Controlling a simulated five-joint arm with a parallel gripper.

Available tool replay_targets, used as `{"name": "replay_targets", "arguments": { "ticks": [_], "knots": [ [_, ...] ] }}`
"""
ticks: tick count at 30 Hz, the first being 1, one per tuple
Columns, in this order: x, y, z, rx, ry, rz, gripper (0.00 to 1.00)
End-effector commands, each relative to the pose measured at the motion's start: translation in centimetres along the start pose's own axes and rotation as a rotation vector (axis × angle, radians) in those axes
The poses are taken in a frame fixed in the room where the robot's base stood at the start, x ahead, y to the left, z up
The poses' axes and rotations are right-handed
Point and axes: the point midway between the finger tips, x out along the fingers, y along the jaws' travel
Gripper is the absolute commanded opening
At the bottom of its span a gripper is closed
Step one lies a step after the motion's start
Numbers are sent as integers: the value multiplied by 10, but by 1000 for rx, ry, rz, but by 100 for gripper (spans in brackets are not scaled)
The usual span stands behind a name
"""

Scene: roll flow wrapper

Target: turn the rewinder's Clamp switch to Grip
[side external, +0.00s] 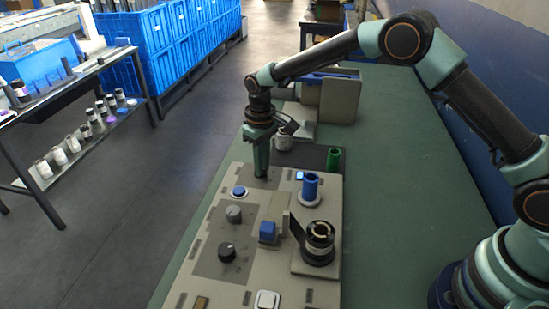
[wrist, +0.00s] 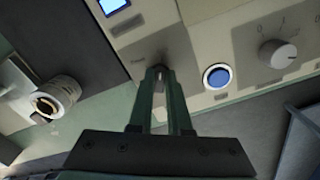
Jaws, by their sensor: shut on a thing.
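My gripper (side external: 262,176) points down at the far left corner of the beige control panel (side external: 210,190). In the wrist view its two fingers (wrist: 159,76) are close together on a small grey switch (wrist: 159,85) that they mostly hide. A small label beside it is too blurred to read, so I cannot tell from lettering whether this is the Clamp switch or which way it is turned. A round blue button (side external: 239,191) is just nearer the side camera; it also shows right of the fingers in the wrist view (wrist: 216,77).
A grey knob (side external: 233,213) with a scale and a black knob (side external: 227,252) stand along the panel. Green bench (side external: 410,190) is clear at right.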

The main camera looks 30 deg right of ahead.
Motion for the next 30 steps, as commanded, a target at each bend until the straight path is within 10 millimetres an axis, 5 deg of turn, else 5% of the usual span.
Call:
{"name": "replay_targets", "arguments": {
  "ticks": [18,19,21,30],
  "knots": [
    [-1,-1,1,40,-4,0,0],
    [-1,-1,1,40,-4,0,28],
    [-1,0,1,40,-3,0,46],
    [-1,0,0,39,-1,0,46]
  ]
}}
